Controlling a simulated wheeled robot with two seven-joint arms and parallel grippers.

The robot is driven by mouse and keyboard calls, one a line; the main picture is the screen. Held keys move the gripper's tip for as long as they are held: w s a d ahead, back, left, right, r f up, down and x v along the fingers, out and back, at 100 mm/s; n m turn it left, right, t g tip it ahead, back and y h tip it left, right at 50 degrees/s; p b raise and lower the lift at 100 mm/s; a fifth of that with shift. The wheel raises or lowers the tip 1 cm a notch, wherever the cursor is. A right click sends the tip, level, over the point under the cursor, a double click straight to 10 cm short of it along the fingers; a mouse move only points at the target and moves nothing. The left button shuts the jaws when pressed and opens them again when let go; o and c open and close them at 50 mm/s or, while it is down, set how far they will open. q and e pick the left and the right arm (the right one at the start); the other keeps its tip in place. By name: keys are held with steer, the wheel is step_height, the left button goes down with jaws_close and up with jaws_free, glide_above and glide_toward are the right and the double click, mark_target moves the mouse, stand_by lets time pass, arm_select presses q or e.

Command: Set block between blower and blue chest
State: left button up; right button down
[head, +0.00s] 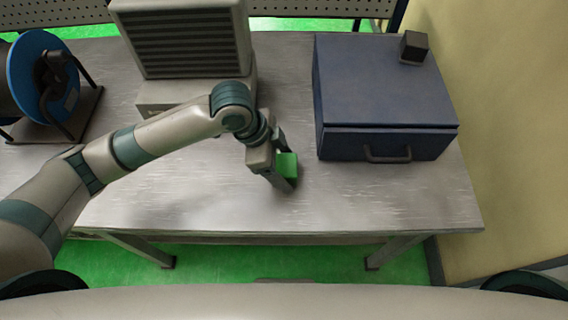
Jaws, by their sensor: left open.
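A small green block (288,165) is at my left gripper (286,174), on the metal table between the blower and the blue chest. The gripper points down and is open, its fingers beside the block. One finger partly hides the block, and I cannot tell whether they touch. The blower (190,42), a beige box with dark louvres, stands at the back left of the block. The blue chest (384,95), lid closed and handle at the front, stands to the right. My right gripper is not in view.
A blue cable reel (28,75) stands on the left of the table (400,205). A small dark cube (414,47) sits on the chest's back right corner. The table's front strip is clear. A yellow wall (505,130) bounds the right side.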

arm_select(q)
steer(key=b+v, duration=0.1)
steer(key=v, duration=1.1)
steer(key=shift+b, duration=0.4)
